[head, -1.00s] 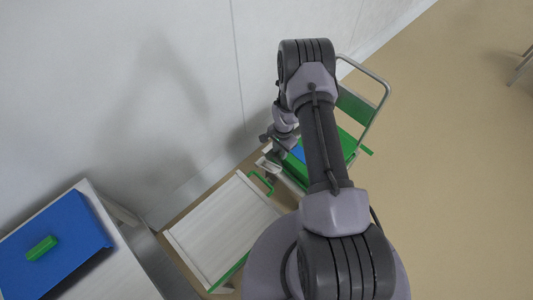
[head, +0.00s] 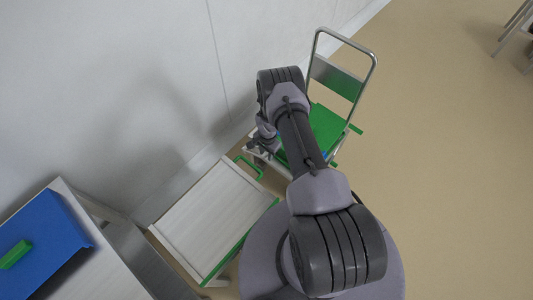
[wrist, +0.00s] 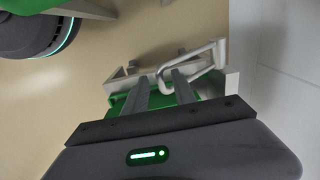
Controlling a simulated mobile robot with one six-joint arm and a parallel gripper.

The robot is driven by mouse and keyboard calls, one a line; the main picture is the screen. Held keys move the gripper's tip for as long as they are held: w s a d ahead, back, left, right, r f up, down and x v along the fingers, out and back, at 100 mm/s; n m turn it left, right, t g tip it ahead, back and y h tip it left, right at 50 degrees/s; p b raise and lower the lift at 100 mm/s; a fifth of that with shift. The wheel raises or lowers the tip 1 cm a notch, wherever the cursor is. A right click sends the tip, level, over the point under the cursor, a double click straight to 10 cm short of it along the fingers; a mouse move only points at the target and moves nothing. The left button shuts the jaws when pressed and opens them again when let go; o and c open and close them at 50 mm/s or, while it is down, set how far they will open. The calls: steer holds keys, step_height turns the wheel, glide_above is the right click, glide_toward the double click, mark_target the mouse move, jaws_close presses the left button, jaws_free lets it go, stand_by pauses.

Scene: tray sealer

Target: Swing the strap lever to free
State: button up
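In the wrist view a pale metal lever (wrist: 207,54), bent into a loop, stands on a frame with a metal rim (wrist: 232,84) and green parts. I take it for the strap lever. My gripper (wrist: 160,82) points at this frame, its two dark fingers apart. The right finger overlaps the loop in the picture; I cannot tell whether they touch. Nothing is clearly held between the fingers. In the head view my gripper (head: 255,147) is small and dark, beside the green unit (head: 327,125); the lever cannot be made out there.
A pale panel (head: 210,215) with a green handle (head: 249,166) lies in front of the wall. A blue case (head: 45,240) with a green grip sits on a table at the left. A metal-framed back (head: 372,62) rises behind the green unit. Open floor lies right.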

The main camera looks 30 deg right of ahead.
jaws_close()
steer(key=shift+s, duration=0.1)
stand_by(1.2)
